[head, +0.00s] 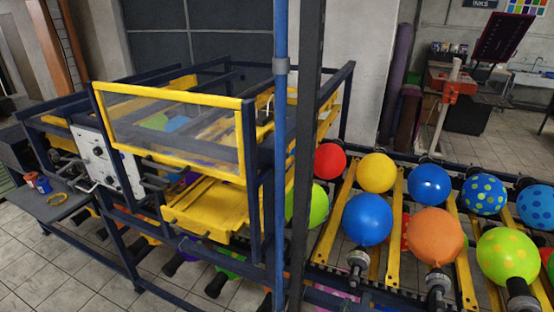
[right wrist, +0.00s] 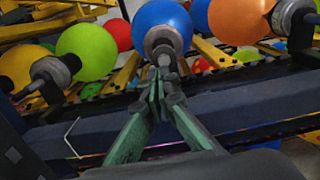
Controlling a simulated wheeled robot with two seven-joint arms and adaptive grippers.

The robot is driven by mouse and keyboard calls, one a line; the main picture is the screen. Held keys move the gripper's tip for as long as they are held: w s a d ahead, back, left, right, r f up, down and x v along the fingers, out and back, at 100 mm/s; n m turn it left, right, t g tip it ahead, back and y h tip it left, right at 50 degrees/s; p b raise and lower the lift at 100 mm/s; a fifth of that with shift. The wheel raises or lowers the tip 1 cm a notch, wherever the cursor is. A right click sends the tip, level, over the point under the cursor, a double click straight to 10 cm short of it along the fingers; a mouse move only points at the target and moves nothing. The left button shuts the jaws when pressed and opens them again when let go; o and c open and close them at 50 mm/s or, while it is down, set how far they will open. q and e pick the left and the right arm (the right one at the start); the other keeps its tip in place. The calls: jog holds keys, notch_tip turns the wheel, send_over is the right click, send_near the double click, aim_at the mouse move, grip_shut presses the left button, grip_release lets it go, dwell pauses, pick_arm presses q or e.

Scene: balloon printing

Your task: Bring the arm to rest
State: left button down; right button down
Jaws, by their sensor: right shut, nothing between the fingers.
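My right gripper (right wrist: 161,84) shows in the right wrist view, with its two green fingers together and nothing between them. Its tips point at the dark nozzle (right wrist: 162,45) under a blue balloon (right wrist: 160,18). Whether the tips touch the nozzle I cannot tell. In the head view I cannot make out either gripper. The printing machine (head: 175,88) with its yellow-framed clear guard stands left of centre there.
Rows of balloons, such as a blue one (head: 367,219) and an orange one (head: 436,236), sit on nozzles along the rack (head: 333,222) at right. A dark rail (right wrist: 225,112) crosses below the balloons. A side shelf (head: 60,205) holds small cups and a yellow ring.

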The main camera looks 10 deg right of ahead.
jog(key=a+r+n+t+y, duration=0.4)
jog(key=a+r+n+y, duration=0.45)
jog(key=n, duration=0.85)
jog(key=s+a+f+n+g+y, duration=0.35)
jog(key=s+n+y, duration=0.2)
jog(key=n, duration=0.45)
jog(key=s+d+f+n+g+h, duration=0.1)
jog(key=s+d+f+n+g, duration=0.1)
jog(key=s+f+n+g, duration=0.3)
jog(key=s+d+f+n+g, duration=0.1)
jog(key=s+f+n+g, duration=0.2)
jog(key=s+n, duration=0.4)
jog(key=s+d+f+n+g+h, duration=0.1)
jog(key=s+d+n+g+h, duration=0.3)
jog(key=s+d, duration=0.8)
jog(key=s+a+f+g+b, duration=0.1)
jog(key=s+a+f, duration=0.1)
jog(key=f, duration=1.3)
jog(key=s+a+f+g+b, duration=0.1)
jog(key=f+b, duration=0.1)
jog(key=f, duration=1.3)
jog(key=s+f+g+b, duration=0.1)
jog(key=s+f+b, duration=0.1)
jog(key=s+f, duration=1.8)
notch_tip(320, 180, down, 2)
jog(key=shift+s+a, duration=0.15)
jog(key=shift+s, duration=0.15)
